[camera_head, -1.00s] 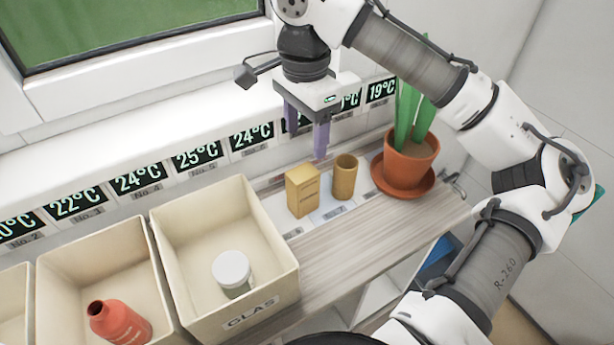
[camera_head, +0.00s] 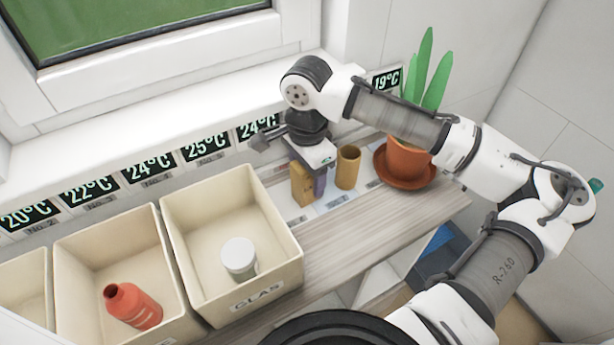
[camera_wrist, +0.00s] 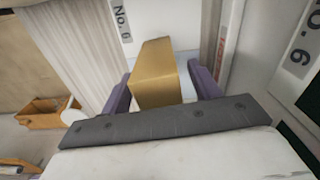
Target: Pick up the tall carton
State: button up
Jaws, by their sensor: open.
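The tall carton (camera_head: 302,187) is a yellow-tan box standing upright on the counter, right of the cream bins. In the wrist view the carton (camera_wrist: 156,75) stands between the two purple fingers. My gripper (camera_head: 309,180) is lowered over the carton from above, and its body hides the carton's top in the head view. In the wrist view my gripper (camera_wrist: 163,90) is open, one finger on each side of the carton. A gap shows at the right finger; I cannot tell whether the left finger touches.
A tan cylindrical cup (camera_head: 348,168) stands close to the right of my gripper. A potted plant (camera_head: 408,160) is farther right. A cream bin (camera_head: 285,243) with a white-lidded jar (camera_head: 239,256) is at left, beside a bin with a red bottle (camera_head: 133,306).

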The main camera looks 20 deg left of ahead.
jog(key=c, duration=1.1)
jog(key=shift+o, duration=0.2)
